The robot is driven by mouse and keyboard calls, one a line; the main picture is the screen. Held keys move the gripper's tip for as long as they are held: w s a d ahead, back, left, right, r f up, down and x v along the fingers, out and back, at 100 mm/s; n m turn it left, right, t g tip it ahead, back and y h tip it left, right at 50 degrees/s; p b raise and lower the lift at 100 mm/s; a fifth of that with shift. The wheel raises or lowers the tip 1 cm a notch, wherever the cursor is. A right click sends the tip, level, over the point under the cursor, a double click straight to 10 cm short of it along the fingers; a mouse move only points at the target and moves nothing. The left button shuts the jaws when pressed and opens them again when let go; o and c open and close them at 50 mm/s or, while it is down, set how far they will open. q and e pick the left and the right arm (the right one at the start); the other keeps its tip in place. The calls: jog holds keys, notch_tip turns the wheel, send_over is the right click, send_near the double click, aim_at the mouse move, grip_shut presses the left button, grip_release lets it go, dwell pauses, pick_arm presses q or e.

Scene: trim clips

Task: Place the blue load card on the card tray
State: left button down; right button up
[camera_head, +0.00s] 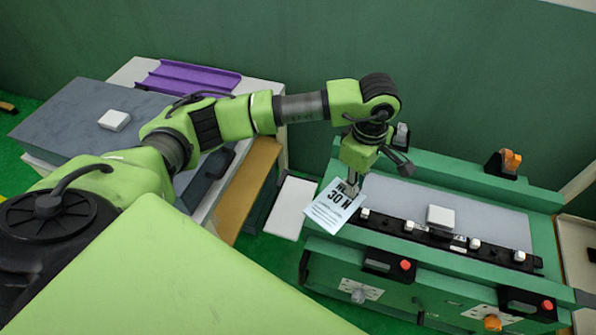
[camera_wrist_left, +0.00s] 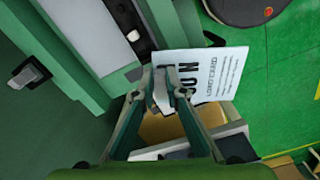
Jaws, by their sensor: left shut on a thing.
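A pale, nearly white load card (camera_head: 334,206) with dark print reading "30 N" is tilted in the air at the left end of the green machine. My left gripper (camera_head: 351,183) points down and is shut on the card's upper edge. In the left wrist view the card (camera_wrist_left: 218,72) sticks out to the right from between the fingertips (camera_wrist_left: 163,84). A flat white tray-like panel (camera_head: 290,208) lies low, left of the card; I cannot tell whether it is the card tray. My right gripper is not in view.
The green machine (camera_head: 440,285) has a grey bed (camera_head: 490,224) carrying a white block (camera_head: 440,217) and a black rail with several white clips. A purple tray (camera_head: 190,77) and a grey table (camera_head: 65,135) stand at the left. Green floor lies between.

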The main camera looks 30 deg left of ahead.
pick_arm(q)
jog(key=a+f+b, duration=0.1)
jog(key=a+f, duration=0.3)
jog(key=a, duration=0.5)
jog(key=b, duration=0.2)
send_over(308, 195)
jog(key=d, duration=0.1)
notch_tip(308, 195, down, 4)
jog(key=shift+d+f, duration=0.1)
jog(key=f+b, duration=0.1)
jog(key=f, duration=0.1)
jog(key=a+f+b, duration=0.1)
jog(key=shift+a+f, duration=0.15)
jog(key=shift+f, duration=0.25)
jog(key=shift+f+b, duration=0.35)
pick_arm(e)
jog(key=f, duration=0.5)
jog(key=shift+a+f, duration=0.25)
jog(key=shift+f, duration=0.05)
